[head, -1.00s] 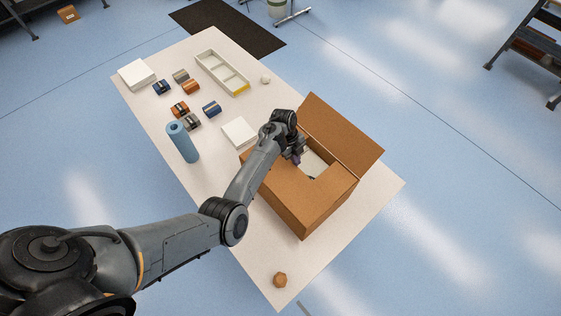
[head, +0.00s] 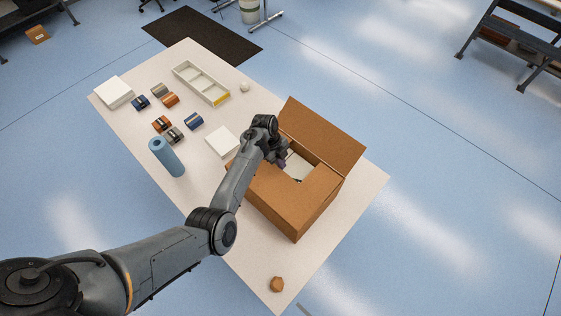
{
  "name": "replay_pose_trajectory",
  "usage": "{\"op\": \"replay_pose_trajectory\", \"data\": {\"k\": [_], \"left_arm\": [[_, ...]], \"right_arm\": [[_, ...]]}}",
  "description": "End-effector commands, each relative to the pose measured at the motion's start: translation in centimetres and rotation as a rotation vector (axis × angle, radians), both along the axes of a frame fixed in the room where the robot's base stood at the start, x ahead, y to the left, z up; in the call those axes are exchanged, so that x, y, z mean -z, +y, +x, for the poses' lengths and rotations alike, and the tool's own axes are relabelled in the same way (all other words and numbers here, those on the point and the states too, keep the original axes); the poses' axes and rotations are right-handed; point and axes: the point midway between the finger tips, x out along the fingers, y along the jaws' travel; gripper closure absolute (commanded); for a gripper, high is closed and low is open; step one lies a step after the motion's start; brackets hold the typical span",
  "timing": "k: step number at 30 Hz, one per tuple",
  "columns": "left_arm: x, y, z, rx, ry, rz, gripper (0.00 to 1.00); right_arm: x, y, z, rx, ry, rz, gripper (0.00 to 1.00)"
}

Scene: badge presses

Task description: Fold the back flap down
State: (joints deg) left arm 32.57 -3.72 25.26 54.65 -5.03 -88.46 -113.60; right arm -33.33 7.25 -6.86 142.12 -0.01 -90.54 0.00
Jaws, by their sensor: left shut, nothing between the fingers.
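An open brown cardboard box (head: 300,222) stands at the right part of the table. Its back flap (head: 322,137) stands up and leans outward on the far right side. The near part of the top is covered by folded-in flap cardboard (head: 262,187), with a gap where something white (head: 298,168) shows inside. My left gripper (head: 283,161) is over the left edge of this gap, on the near side of the back flap and apart from it. Its fingers are small, dark and partly hidden by the wrist; it is shut and empty. My right gripper is out of view.
On the white table (head: 215,233) are a blue cylinder (head: 166,157), white boxes (head: 222,142), a divided tray (head: 201,83), several small coloured blocks (head: 194,121) and a white ball (head: 244,87). A brown lump (head: 277,284) lies at the near corner. The table right of the box is clear.

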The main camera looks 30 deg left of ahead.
Motion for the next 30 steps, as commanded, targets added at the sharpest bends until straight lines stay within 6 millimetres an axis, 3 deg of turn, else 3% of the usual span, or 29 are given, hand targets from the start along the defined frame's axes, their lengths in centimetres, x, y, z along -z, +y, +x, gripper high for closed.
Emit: {"op": "replay_pose_trajectory", "data": {"k": [8, 16, 17, 22, 30], "left_arm": [[-1.4, -0.1, 0.1, 0.0, -0.001, 0.0, 1.0], [-4.9, -0.4, 0.2, 0.007, 0.0, 0.0, 1.0], [-4.8, -0.1, 0.4, 0.004, -0.004, 0.001, 1.0], [-8.0, 0.8, 1.0, 0.005, -0.005, 0.001, 1.0], [-12.0, 1.8, 1.7, 0.007, -0.002, 0.0, 1.0]], "right_arm": [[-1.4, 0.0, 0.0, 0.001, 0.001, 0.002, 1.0], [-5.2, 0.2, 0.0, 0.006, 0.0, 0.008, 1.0], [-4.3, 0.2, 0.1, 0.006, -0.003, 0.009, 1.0], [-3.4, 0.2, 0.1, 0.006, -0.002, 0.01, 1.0], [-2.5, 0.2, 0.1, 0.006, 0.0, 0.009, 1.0]]}}
